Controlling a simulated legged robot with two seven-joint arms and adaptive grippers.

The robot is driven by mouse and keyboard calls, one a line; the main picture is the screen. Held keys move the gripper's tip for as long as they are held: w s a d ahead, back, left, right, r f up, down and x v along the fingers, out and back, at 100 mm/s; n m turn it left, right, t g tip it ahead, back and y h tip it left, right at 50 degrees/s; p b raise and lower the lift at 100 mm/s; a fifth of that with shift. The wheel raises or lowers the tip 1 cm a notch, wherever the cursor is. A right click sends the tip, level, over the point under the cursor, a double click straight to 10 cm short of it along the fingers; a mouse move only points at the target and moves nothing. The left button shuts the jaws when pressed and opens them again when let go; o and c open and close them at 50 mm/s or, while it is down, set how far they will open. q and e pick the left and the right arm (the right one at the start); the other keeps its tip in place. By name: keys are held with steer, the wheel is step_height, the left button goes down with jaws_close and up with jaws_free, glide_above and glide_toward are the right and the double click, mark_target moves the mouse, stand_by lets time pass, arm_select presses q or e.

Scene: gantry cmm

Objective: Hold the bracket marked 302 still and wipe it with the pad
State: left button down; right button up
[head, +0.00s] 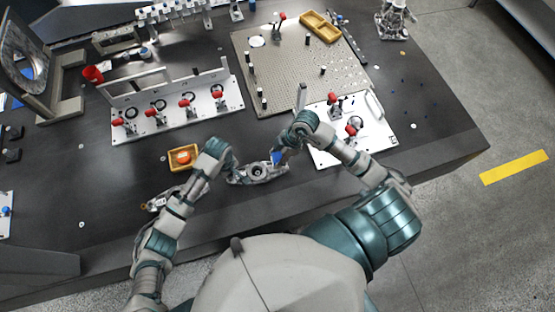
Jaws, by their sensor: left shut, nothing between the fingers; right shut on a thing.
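A grey metal bracket (258,174) with a round bore lies on the dark table in front of my body. Its marking is too small to read. My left gripper (232,164) is shut and empty at the bracket's left end; I cannot tell whether it touches it. My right gripper (281,149) is shut on the blue pad (278,157), which is at the bracket's upper right end. Whether the pad touches the bracket is not clear. A second metal bracket (166,198) lies to the left, partly behind my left arm.
A yellow tray (183,157) with an orange item sits left of my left gripper. A white clamp plate (172,111) and a perforated fixture plate (290,75) stand behind. Another white plate (329,156) lies under my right forearm. The table's right side is mostly clear.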

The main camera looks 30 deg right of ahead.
mark_target(273, 157)
arm_select(q)
steer(key=shift+s+a+f, duration=0.15)
steer(key=shift+a+f, duration=0.05)
steer(key=shift+f, duration=0.1)
arm_select(e)
steer(key=shift+r, duration=0.2)
